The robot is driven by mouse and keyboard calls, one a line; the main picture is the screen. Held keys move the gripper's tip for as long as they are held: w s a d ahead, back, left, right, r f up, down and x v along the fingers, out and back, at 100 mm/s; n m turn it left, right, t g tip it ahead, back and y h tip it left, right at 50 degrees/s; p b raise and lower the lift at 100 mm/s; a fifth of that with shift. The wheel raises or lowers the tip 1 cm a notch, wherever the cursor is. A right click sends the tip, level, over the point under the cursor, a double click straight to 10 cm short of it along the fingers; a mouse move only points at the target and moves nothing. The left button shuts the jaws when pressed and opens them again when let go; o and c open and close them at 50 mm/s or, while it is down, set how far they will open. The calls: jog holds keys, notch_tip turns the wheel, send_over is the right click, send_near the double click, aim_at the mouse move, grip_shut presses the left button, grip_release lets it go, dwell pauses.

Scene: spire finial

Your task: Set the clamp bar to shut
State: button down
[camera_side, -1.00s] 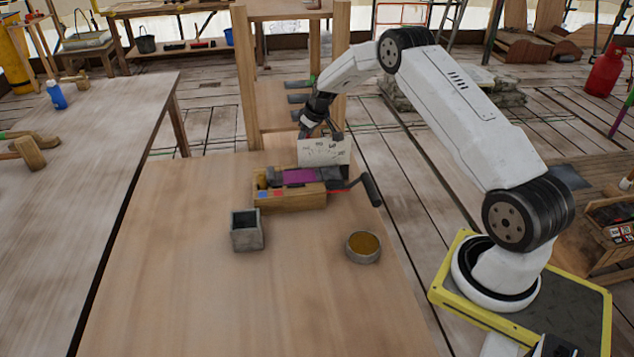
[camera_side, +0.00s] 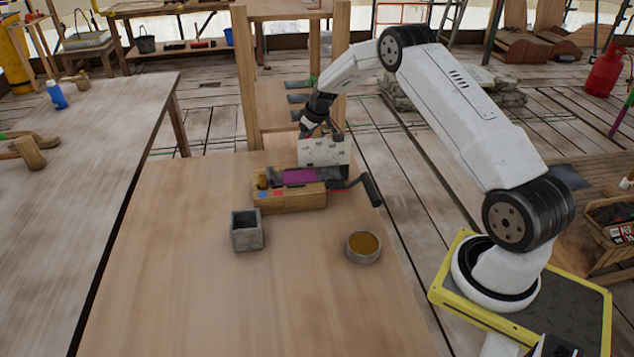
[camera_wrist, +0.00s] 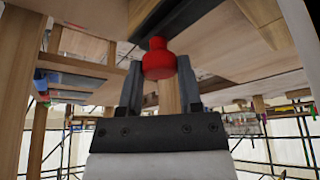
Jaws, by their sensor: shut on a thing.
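A wooden fixture (camera_side: 289,197) with a purple section (camera_side: 299,176) and small red and blue marks stands on the near table. A black crank-like handle (camera_side: 370,189) sticks out at its right end. I cannot tell for certain which part is the clamp bar. In the wrist view, my gripper (camera_wrist: 160,75) is shut on a red knob (camera_wrist: 158,60), with a finger on each side.
A square grey container (camera_side: 246,231) stands in front of the fixture on the left. A round dish with brown contents (camera_side: 363,246) stands on the right. A wooden frame (camera_side: 246,85) rises behind. The table's front is clear.

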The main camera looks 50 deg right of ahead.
aim_at(306, 160)
jog(key=shift+s+a, duration=3)
jog(key=shift+c, duration=1.3)
grip_release()
jog(key=shift+a, duration=0.1)
jog(key=shift+r, duration=0.1)
jog(key=shift+s+r, duration=0.15)
jog(key=shift+r, duration=0.3)
jog(key=v, duration=0.6)
jog(key=shift+s+r, duration=0.25)
jog(key=shift+r, duration=0.05)
